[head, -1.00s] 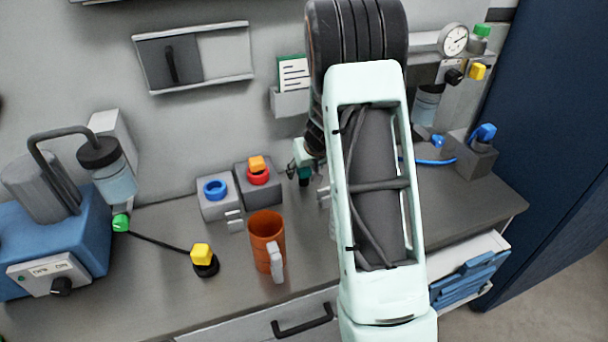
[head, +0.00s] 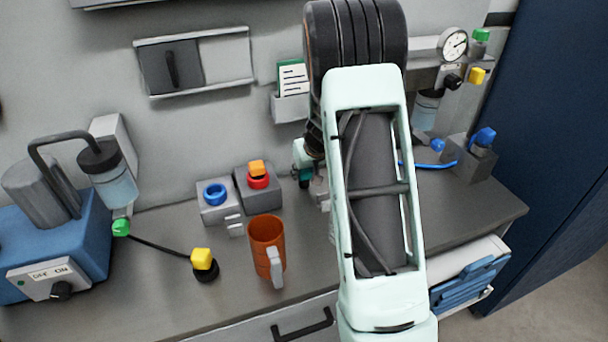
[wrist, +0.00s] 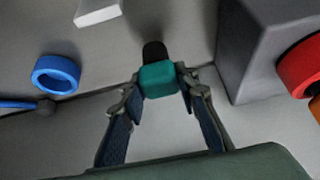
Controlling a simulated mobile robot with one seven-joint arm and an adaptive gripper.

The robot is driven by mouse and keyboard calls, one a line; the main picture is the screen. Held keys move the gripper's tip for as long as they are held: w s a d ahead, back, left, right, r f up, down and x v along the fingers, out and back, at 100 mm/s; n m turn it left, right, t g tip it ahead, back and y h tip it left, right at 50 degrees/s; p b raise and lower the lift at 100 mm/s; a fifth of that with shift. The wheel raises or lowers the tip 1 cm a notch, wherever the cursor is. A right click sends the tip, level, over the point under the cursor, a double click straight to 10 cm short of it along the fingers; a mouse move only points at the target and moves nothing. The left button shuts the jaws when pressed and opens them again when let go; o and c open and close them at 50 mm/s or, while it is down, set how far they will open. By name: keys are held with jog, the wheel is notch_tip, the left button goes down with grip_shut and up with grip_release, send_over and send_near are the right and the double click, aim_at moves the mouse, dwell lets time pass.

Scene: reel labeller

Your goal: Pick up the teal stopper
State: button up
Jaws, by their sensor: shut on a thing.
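The teal stopper (wrist: 159,80) has a teal block-shaped body and a dark rounded end. In the wrist view it sits between the two fingertips of my gripper (wrist: 160,82), which is shut on it, with a finger against each side. In the head view the stopper (head: 304,176) is a small dark teal patch just below my gripper, by the back wall and left of my arm. My arm hides much of the gripper there. I cannot tell whether the stopper touches the surface under it.
A grey block with a red ring and orange cap (head: 258,175) stands close left of my gripper, beside a block with a blue ring (head: 214,193). An orange mug (head: 267,245) stands nearer the front. A card holder (head: 291,106) hangs on the wall above.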

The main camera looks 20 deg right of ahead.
notch_tip(320, 180, up, 3)
jog(key=shift+f, duration=0.15)
jog(key=s+a+r, duration=0.3)
jog(key=s+r, duration=0.6)
jog(key=s, duration=0.4)
jog(key=shift+s+a+r, duration=0.2)
jog(key=shift+s+a, duration=0.05)
jog(key=shift+a, duration=0.1)
